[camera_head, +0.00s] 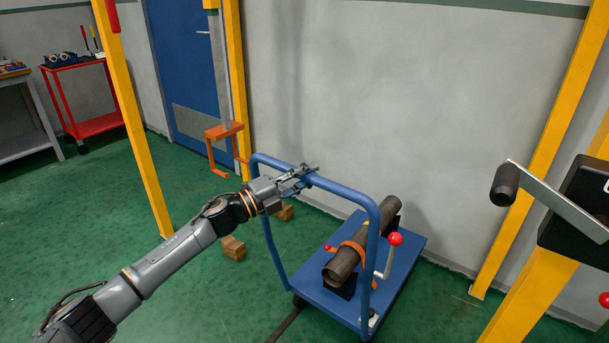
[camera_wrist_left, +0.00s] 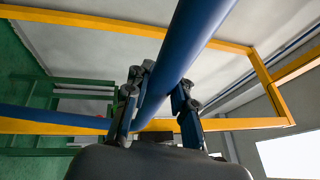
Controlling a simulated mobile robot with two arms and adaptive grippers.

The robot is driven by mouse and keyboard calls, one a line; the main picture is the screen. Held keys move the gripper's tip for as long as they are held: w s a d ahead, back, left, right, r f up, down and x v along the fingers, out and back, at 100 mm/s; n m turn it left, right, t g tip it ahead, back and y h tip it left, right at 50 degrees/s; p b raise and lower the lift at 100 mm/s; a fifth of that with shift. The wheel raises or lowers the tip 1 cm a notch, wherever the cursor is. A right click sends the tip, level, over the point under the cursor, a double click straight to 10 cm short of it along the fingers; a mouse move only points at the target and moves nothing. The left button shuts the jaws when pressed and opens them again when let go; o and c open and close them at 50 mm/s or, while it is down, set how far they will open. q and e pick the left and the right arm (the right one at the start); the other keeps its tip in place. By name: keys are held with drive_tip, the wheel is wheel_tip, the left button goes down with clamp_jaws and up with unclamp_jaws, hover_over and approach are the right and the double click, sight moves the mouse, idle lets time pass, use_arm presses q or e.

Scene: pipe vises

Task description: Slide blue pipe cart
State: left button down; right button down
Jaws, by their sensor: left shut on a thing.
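The blue pipe cart (camera_head: 403,254) stands on the green floor near the grey wall, with its blue tubular handle (camera_head: 343,190) rising at its left end. A dark pipe (camera_head: 346,262) lies on the cart in black supports, with an orange strap around it and a lever with a red knob beside it. My left gripper (camera_head: 300,178) is at the top bar of the handle. In the left wrist view the blue bar (camera_wrist_left: 185,52) runs between the fingers (camera_wrist_left: 160,105), which are shut on it. My right gripper is not in view.
Small wooden blocks (camera_head: 233,248) lie on the floor left of the cart. Yellow posts (camera_head: 135,120) stand left and right. A black device with a crank handle (camera_head: 555,195) is at the right. A red cart (camera_head: 85,125) and a blue door (camera_head: 185,75) are at the back left.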

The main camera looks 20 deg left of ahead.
use_arm(q)
drive_tip(key=shift+w, duration=0.25)
drive_tip(key=c, duration=1.3)
unclamp_jaws()
drive_tip(key=shift+o, duration=0.9)
drive_tip(key=v, duration=1.2)
drive_tip(key=shift+f, duration=0.15)
